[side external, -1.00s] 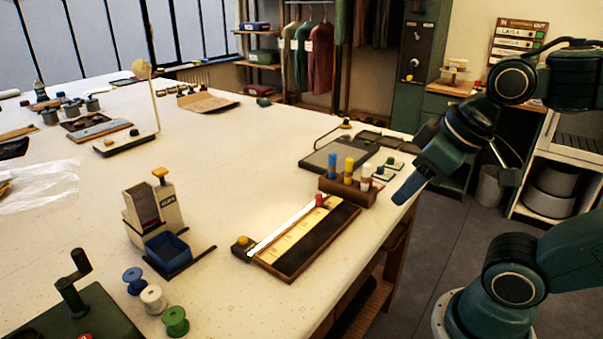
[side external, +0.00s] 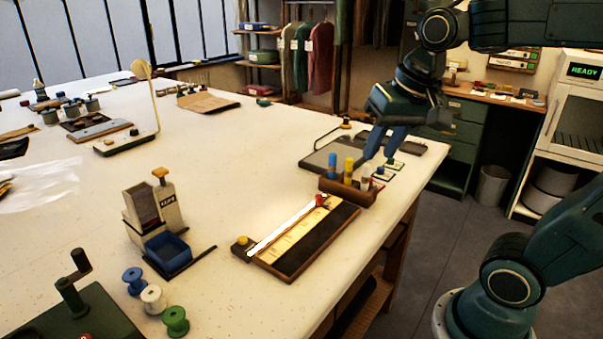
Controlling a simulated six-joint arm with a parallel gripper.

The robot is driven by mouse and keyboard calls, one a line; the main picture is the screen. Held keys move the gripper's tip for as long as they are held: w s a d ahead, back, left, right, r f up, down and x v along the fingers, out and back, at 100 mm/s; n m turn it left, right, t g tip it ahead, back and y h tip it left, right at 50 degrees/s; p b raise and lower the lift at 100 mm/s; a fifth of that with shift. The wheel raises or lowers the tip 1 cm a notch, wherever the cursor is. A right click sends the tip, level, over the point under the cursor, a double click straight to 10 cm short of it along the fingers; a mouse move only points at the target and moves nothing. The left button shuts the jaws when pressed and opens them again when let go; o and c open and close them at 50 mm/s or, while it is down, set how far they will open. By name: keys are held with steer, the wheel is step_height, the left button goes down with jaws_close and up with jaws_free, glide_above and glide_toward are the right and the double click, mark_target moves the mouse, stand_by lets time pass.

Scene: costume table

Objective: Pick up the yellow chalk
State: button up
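The yellow chalk (side external: 348,169) stands upright in a small dark wooden holder (side external: 345,193) near the right edge of the table. A blue chalk (side external: 332,163) stands to its left, and a pale chalk (side external: 366,178) with a darker part stands to its right. My gripper (side external: 379,156) points downward, a little above and to the right of the yellow chalk in the picture. Its two blue fingers are apart, with nothing visible between them. It does not appear to touch the chalks.
A dark board with a pale strip and ruler (side external: 300,238) lies in front of the holder. Spools (side external: 153,299) and a box dispenser (side external: 155,220) stand left. The table middle is clear.

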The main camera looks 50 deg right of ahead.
steer(key=w+d+m+g, duration=0.2)
steer(key=w+d+m, duration=0.6)
steer(key=w, duration=0.1)
steer(key=m+g, duration=0.2)
steer(key=m, duration=0.5)
glide_above(349, 160)
step_height(349, 160, down, 4)
steer(key=shift+y, duration=0.3)
steer(key=shift+f, duration=0.1)
step_height(349, 160, down, 8)
steer(key=shift+f, duration=0.25)
steer(key=shift+d+f, duration=0.15)
steer(key=shift+f, duration=2.4)
